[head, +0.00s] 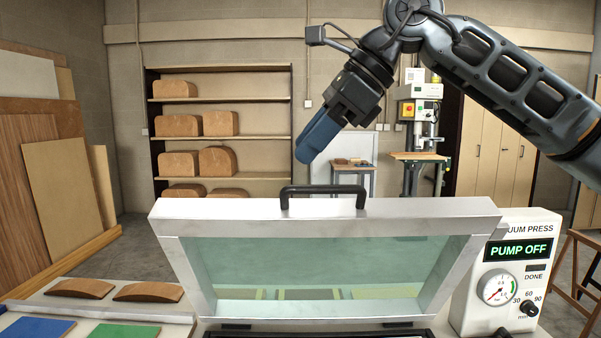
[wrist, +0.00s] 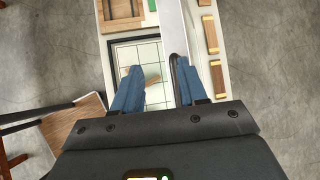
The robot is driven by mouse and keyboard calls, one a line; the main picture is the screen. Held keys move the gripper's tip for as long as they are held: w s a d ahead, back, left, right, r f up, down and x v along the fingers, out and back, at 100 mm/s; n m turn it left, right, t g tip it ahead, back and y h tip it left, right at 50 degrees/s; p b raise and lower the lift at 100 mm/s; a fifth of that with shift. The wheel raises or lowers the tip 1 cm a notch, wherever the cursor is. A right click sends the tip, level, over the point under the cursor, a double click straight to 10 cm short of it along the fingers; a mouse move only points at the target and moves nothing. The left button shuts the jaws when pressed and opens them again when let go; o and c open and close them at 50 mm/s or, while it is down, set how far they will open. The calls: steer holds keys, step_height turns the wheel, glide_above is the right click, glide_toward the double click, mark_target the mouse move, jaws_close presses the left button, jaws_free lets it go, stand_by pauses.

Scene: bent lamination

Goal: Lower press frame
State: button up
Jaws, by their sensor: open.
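The press frame (head: 335,212) is a pale metal frame with a clear greenish panel. It stands raised and tilted in the head view, with a black bar handle (head: 323,190) on its top edge. My gripper (head: 304,155) is above the handle, pointing down and left. In the wrist view, the blue fingers of my gripper (wrist: 156,80) are apart with nothing gripped. The dark handle (wrist: 178,72) shows close beside the right finger there; I cannot tell if they touch. The press bed with a grid (wrist: 140,55) lies below.
The vacuum press control box (head: 505,275) reads "PUMP OFF" and stands right of the frame. Curved wooden pieces (head: 148,291) and blue and green sheets (head: 125,331) lie at left. Shelves with wooden forms (head: 220,123) and a drill press (head: 418,120) stand at the back.

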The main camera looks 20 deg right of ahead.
mark_target(328, 186)
steer(key=d+h, duration=0.3)
steer(key=d, duration=0.4)
steer(key=shift+s+a+p+x, duration=0.15)
steer(key=shift+p+x, duration=0.35)
steer(key=shift+x, duration=1.2)
steer(key=shift+s+a+p+x, duration=0.15)
steer(key=shift+p+x, duration=0.35)
steer(key=shift+x, duration=1.25)
steer(key=shift+c, duration=0.4)
jaws_close()
